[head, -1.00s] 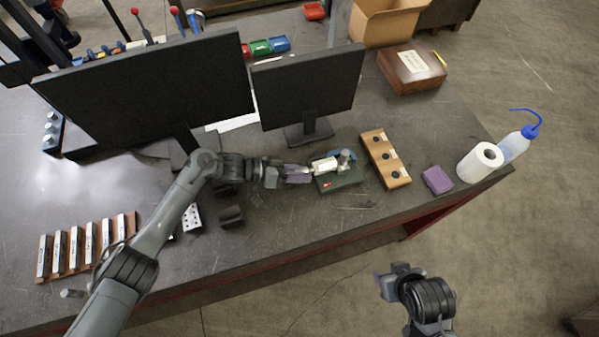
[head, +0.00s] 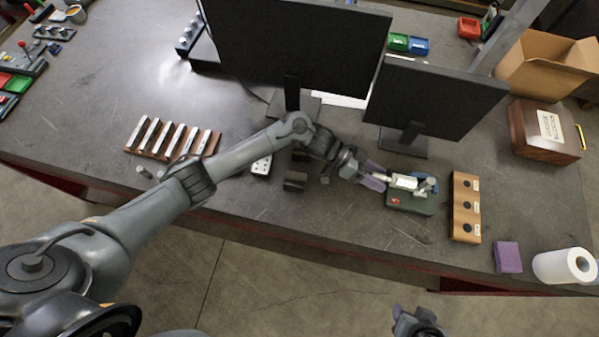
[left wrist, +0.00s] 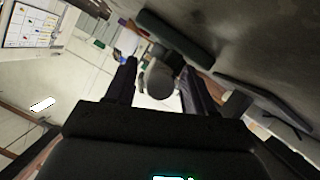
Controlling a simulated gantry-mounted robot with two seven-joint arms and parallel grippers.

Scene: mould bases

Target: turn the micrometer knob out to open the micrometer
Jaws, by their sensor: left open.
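The micrometer (head: 404,182) lies on a dark green base (head: 412,204) with a small red label, on the dark bench in front of the smaller monitor. My left gripper (head: 377,177) is at the micrometer's left end, its purplish fingers pointing right towards it. In the left wrist view the left fingers (left wrist: 160,92) stand apart, with the rounded grey knob end (left wrist: 158,83) showing between them. I see a gap on each side of it; whether the fingertips touch it is hidden. My right gripper (head: 408,315) shows only partly at the bottom edge, away from the bench.
A wooden block with black round inserts (head: 466,222) stands right of the base, then a purple block (head: 508,257) and a paper roll (head: 565,266). Two monitors (head: 300,45) stand behind. A wooden rack of metal bars (head: 170,138) lies at left. The front bench strip is mostly clear.

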